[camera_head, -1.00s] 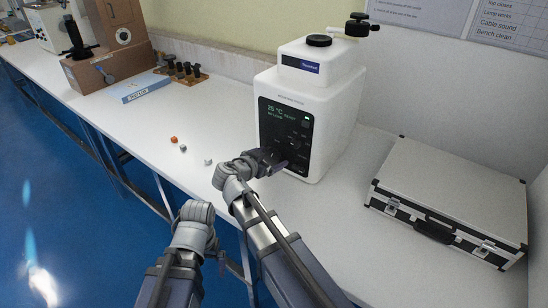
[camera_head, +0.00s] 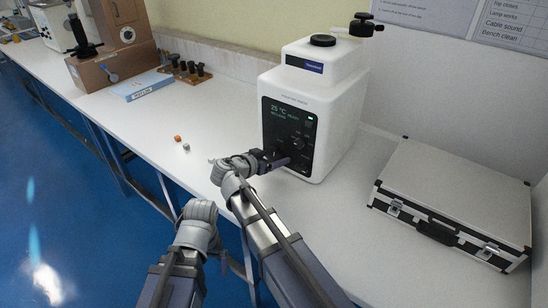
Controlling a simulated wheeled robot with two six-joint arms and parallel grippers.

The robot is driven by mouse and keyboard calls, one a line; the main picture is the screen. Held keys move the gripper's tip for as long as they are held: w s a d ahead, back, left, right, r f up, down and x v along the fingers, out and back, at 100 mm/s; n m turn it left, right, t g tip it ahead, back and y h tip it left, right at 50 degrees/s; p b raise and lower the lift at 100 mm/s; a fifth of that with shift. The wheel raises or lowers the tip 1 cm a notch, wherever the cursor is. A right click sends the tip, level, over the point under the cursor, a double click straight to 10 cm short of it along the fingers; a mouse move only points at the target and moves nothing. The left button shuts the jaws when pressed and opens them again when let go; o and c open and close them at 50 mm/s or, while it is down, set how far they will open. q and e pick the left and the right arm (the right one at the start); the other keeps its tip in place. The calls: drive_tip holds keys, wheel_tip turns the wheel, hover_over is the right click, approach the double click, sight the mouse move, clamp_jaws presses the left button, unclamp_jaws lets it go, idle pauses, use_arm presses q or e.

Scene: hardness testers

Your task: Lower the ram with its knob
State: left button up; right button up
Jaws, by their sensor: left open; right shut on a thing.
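A white instrument (camera_head: 341,105) stands on the bench, with a black front panel (camera_head: 302,124) carrying a lit display and small controls. The display reads about 25 °C. My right gripper (camera_head: 280,162) is at the lower left of this panel, shut on a small part there, likely a control knob, which the fingers hide. My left arm is low at the bottom; its gripper (camera_head: 222,262) shows only as a dark part beside the wrist, open and apart from the bench items. I cannot clearly make out a ram; an upright black-handled part (camera_head: 78,36) stands at the far left.
A metal-edged case (camera_head: 455,195) lies to the right. Small cubes (camera_head: 178,138) lie left of my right arm. A blue box (camera_head: 141,85) and a wooden rack (camera_head: 184,70) stand further back. The left bench front is mostly clear.

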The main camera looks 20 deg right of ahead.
drive_tip(key=shift+n, duration=0.3)
drive_tip(key=o, duration=1.2)
drive_tip(key=shift+c, duration=0.2)
use_arm(q)
drive_tip(key=shift+a+r, duration=0.1)
use_arm(e)
drive_tip(key=shift+s, duration=0.1)
